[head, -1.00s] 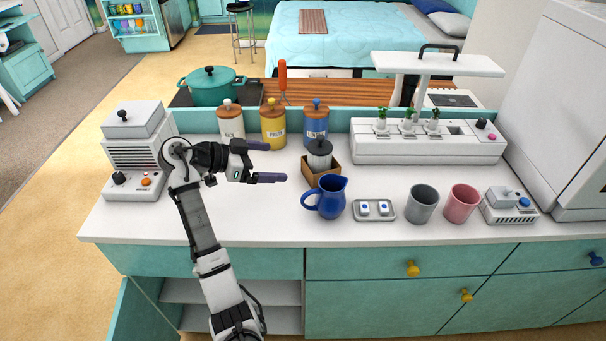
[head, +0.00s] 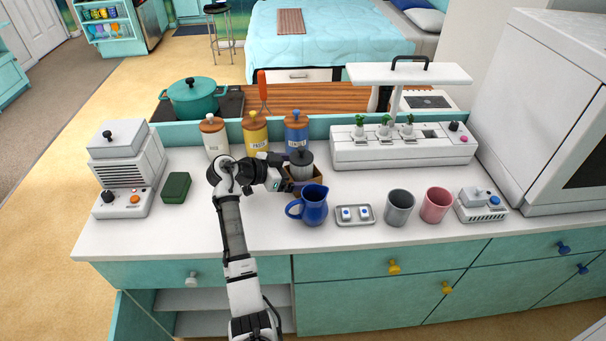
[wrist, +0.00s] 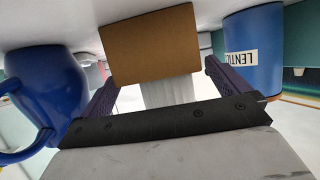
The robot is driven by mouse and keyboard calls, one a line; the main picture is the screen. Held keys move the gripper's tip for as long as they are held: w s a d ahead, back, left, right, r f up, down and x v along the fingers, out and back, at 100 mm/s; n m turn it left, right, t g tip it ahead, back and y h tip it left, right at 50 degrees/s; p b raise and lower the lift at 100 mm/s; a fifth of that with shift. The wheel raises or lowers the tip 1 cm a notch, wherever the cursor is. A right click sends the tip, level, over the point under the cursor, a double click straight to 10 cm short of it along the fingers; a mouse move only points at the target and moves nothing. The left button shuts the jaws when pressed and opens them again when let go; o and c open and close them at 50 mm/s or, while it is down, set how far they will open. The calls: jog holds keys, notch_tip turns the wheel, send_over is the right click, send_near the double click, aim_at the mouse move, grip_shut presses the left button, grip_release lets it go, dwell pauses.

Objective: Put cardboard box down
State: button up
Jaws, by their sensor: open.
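The small brown cardboard box (head: 317,173) stands on the white counter behind the blue pitcher, with a grey dark-topped jar (head: 302,163) in it. In the wrist view, which is upside down, the plain brown face of the box (wrist: 150,45) is straight ahead, with the grey jar (wrist: 165,92) showing past its edge. My gripper (head: 284,176) is at the left side of the box and partly hides it. In the wrist view its purple fingers are spread (wrist: 157,88), with the jar and box seen between them. I cannot tell whether they touch.
The blue pitcher (head: 313,209) stands close in front, and the blue lentil canister (head: 297,134) close behind. A button tray (head: 355,224), grey cup (head: 399,208) and pink cup (head: 436,205) are to the right. A green block (head: 176,187) lies left; counter front-left is clear.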

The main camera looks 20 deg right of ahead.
jog(key=shift+w+d+f, duration=0.1)
jog(key=shift+d+f, duration=0.15)
jog(key=shift+d, duration=0.1)
jog(key=shift+c, duration=0.3)
jog(key=shift+r, duration=0.1)
jog(key=c, duration=1.1)
